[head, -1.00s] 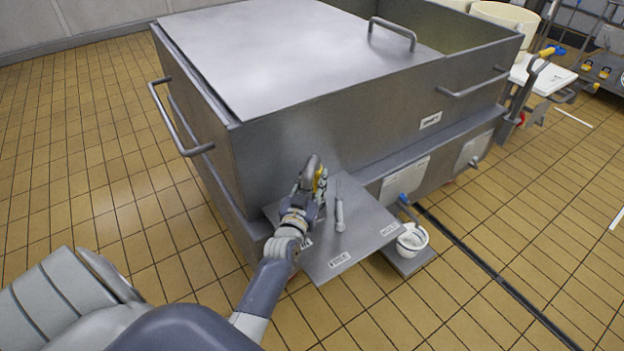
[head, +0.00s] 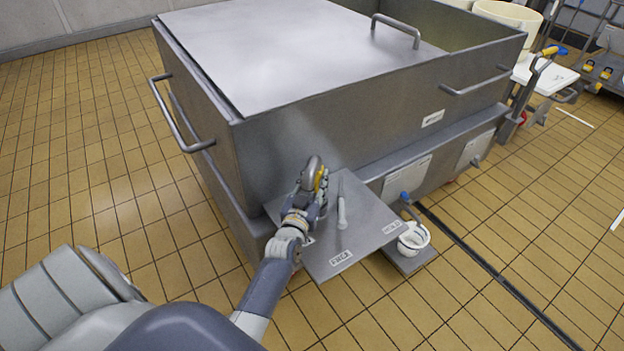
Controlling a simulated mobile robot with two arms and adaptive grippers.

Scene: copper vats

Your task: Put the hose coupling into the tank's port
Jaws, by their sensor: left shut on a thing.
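A large steel tank (head: 330,125) fills the middle of the head view, partly covered by a flat lid (head: 290,55). A small steel shelf (head: 362,232) stands out from its near side and bears printed labels. My left gripper (head: 317,178) is over the shelf's left part, close to the tank wall. It is shut on a grey rounded piece, seemingly the hose coupling (head: 313,165), with a yellow part showing beside it. The fingers hide much of this piece. I cannot make out the tank's port. My right gripper is not in view.
A white bucket (head: 413,238) stands on a low plate below a blue-handled valve (head: 405,198). A floor drain channel (head: 500,283) runs to the right. Open tiled floor lies at left.

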